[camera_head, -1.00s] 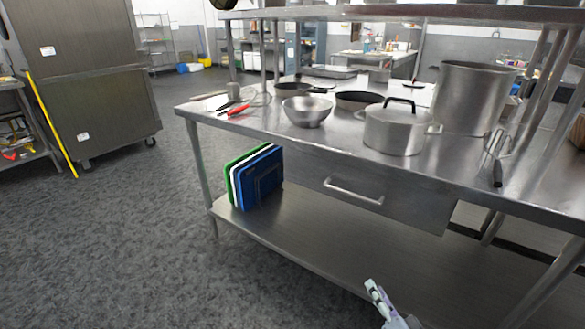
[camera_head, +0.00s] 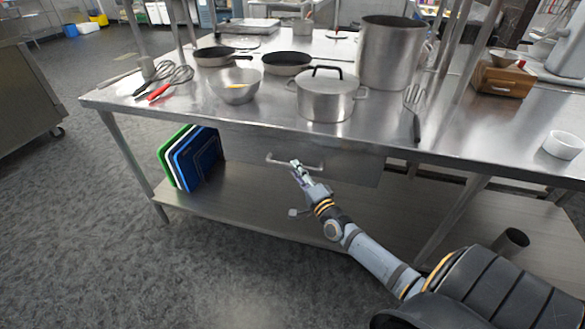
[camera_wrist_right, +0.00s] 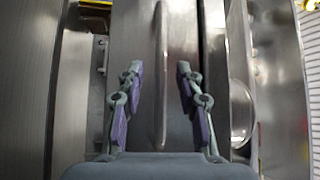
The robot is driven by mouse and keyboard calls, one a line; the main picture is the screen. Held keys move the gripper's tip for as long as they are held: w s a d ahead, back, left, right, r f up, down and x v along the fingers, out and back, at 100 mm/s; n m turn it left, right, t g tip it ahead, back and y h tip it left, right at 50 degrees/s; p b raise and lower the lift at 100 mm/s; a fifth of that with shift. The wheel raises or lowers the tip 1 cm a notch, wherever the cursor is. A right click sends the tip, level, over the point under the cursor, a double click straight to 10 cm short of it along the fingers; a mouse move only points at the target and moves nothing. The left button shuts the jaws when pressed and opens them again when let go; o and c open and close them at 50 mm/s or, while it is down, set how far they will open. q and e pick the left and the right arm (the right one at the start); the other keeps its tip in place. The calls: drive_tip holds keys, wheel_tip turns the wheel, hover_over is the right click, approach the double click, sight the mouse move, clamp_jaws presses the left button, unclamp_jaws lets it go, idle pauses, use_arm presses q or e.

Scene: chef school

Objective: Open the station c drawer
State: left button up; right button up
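The drawer (camera_head: 350,167) is a steel front under the top of the worktable, and it looks closed. Its bar handle (camera_head: 277,161) runs across the front. My right gripper (camera_head: 296,167) is at the handle, reaching up from the lower right. In the right wrist view, the right gripper (camera_wrist_right: 160,80) is open, with one finger on each side of the handle (camera_wrist_right: 160,45). The fingers look apart from the bar, with a gap on both sides. My left gripper is not in view.
The steel worktable (camera_head: 450,150) carries a lidded pot (camera_head: 327,98), a tall stockpot (camera_head: 388,55), a bowl (camera_head: 236,88), pans and whisks. Cutting boards (camera_head: 190,160) stand on the lower shelf (camera_head: 240,200). The floor (camera_head: 90,240) in front is clear.

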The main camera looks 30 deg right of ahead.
drive_tip(key=shift+w+d+r, duration=0.1)
drive_tip(key=shift+w+r, duration=0.1)
drive_tip(key=shift+w, duration=1.25)
clamp_jaws()
